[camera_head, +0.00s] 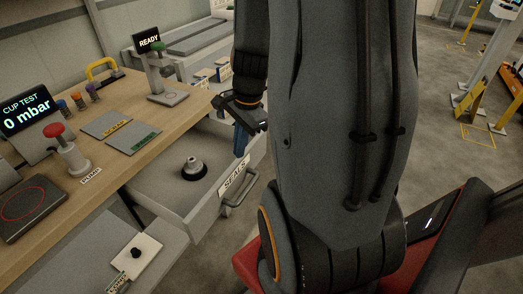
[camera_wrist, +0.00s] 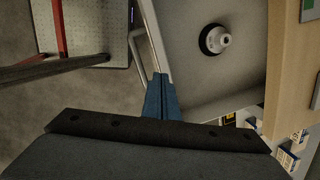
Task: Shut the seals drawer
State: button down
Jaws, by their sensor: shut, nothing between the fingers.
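The seals drawer (camera_head: 178,213) is pulled out from under the wooden workbench. Its front carries a SEALS label (camera_head: 234,181) and a grey bar handle (camera_head: 240,190). A grey fitting on a black ring (camera_head: 193,169) sits inside the drawer; it also shows in the wrist view (camera_wrist: 215,39). My gripper (camera_head: 239,152) is shut and empty, its blue fingers pointing down by the drawer's far front corner. In the wrist view the blue fingertips (camera_wrist: 160,78) overlap the drawer's front edge; I cannot tell whether they touch it. My arm hides part of the scene to the right.
The workbench (camera_head: 152,128) bears a red-topped pump (camera_head: 68,150), a READY stand (camera_head: 165,75) and a CUP TEST display (camera_head: 26,115). A lower grey surface (camera_head: 75,262) with a white plate (camera_head: 135,256) is at front left.

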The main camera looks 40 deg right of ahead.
aim_at(261, 153)
jog(key=s+d+f+m+t+p, duration=0.1)
jog(key=s+d+f+m, duration=0.15)
jog(key=d+m, duration=1.05)
jog(key=shift+w+a+f+b, duration=0.35)
jog(key=shift+w+f, duration=0.55)
jog(key=shift+f, duration=0.6)
jog(key=shift+w+a+f+b, duration=0.35)
jog(key=shift+w+f, duration=0.55)
jog(key=shift+f, duration=0.6)
jog(key=shift+w+a+f+b, duration=0.25)
jog(key=shift+w+a+f, duration=0.2)
jog(key=shift+w+f, duration=0.75)
jog(key=shift+s+f, duration=0.25)
jog(key=shift+f, duration=0.05)
